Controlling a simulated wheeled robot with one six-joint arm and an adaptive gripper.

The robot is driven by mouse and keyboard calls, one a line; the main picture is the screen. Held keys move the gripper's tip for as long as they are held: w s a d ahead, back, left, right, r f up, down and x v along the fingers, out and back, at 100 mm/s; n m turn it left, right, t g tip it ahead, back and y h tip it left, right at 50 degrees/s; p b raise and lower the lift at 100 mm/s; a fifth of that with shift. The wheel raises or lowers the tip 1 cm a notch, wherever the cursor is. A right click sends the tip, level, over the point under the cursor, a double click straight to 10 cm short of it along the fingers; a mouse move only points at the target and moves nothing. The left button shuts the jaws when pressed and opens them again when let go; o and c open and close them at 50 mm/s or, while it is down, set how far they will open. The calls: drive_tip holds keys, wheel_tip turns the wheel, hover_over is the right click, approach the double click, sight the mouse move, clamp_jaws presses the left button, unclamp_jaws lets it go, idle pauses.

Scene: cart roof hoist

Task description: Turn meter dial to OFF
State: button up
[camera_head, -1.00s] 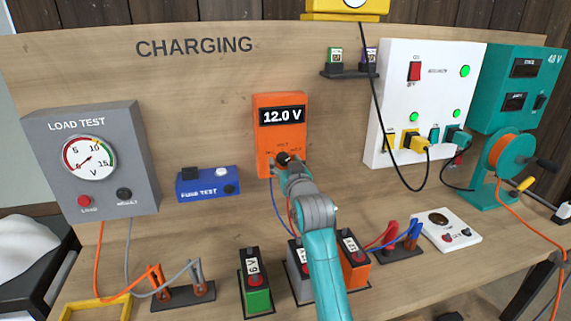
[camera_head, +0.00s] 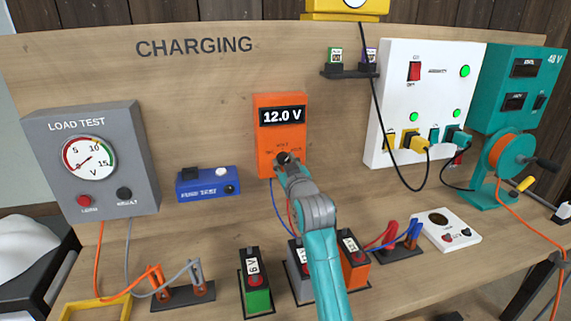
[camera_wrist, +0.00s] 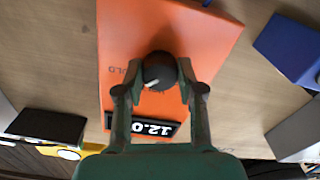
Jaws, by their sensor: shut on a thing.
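The orange meter (camera_head: 281,133) is mounted on the wooden back panel, and its display (camera_head: 283,115) reads 12.0 V. The black dial (camera_wrist: 159,71) sits on the meter's lower face, with a light pointer mark toward the lower left in the wrist view, where the meter (camera_wrist: 120,40) appears upside down. My gripper (camera_wrist: 160,85) is shut on the dial, one finger on each side of it. In the head view my gripper (camera_head: 284,164) reaches the dial from below and hides part of it and the lettering around it. Which label the pointer faces cannot be read.
Small batteries (camera_head: 256,281) stand on the bench below the meter, close to my arm. A blue fuse tester (camera_head: 208,184) and a grey load tester (camera_head: 90,160) are to the left. A white charger panel (camera_head: 425,100) is to the right. Blue and red leads hang below the meter.

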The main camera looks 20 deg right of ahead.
drive_tip(key=n, duration=0.4)
drive_tip(key=shift+n, duration=0.3)
drive_tip(key=n, duration=0.5)
drive_tip(key=shift+d, duration=0.1)
drive_tip(key=n, duration=0.5)
drive_tip(key=shift+r+n, duration=0.1)
drive_tip(key=shift+n, duration=2.9)
drive_tip(key=o, duration=1.1)
drive_tip(key=shift+o, duration=0.2)
drive_tip(key=s, duration=1.2)
